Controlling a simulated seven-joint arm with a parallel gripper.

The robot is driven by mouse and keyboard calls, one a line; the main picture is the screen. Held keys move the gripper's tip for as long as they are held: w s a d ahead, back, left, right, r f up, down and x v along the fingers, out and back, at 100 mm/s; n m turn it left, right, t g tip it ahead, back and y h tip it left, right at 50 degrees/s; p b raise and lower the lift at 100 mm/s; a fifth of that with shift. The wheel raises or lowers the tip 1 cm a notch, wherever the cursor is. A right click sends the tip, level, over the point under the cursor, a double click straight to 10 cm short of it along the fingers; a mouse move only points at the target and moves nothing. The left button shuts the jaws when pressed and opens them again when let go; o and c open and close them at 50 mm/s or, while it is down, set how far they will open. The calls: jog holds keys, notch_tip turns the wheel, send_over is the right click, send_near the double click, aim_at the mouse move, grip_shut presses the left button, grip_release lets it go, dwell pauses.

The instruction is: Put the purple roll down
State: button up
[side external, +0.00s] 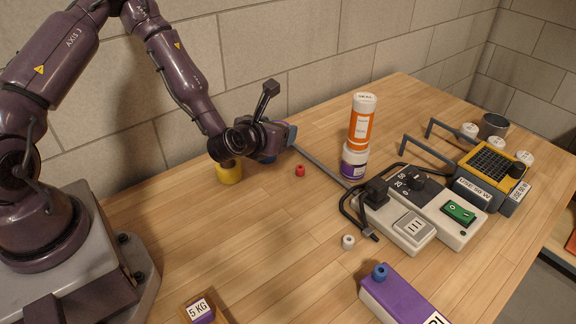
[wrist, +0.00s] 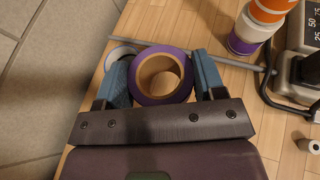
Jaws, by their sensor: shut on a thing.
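The purple roll (wrist: 187,88) shows in the wrist view with a wide tan core, its open end facing the camera. My gripper (wrist: 164,72) is shut on it, with one blue finger on each side. In the side view my gripper (side external: 280,142) is low over the back left part of the wooden table, and the roll cannot be made out there. Whether the roll touches the table is not clear. A round tan patch shows inside the core; I cannot tell what it is.
A yellow cylinder (side external: 229,174) stands beside my wrist, and a small red piece (side external: 300,170) lies to the right. A grey rod (side external: 322,164) runs close by.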

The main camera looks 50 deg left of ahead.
aim_at(286, 214)
jog(key=s+d+f+m+h, duration=0.1)
jog(key=d+f+m+h, duration=0.1)
jog(key=d, duration=0.1)
jog(key=s+d+f+m+h, duration=0.1)
jog(key=s+d+m+h, duration=0.1)
jog(key=d, duration=0.1)
jog(key=s+d+f+m+h, duration=0.2)
jog(key=d+h, duration=0.1)
jog(key=d, duration=0.1)
jog(key=shift+f+t, duration=0.3)
jog(key=shift+f, duration=2.4)
jog(key=o, duration=0.9)
jog(key=shift+f, duration=0.1)
jog(key=shift+o, duration=0.2)
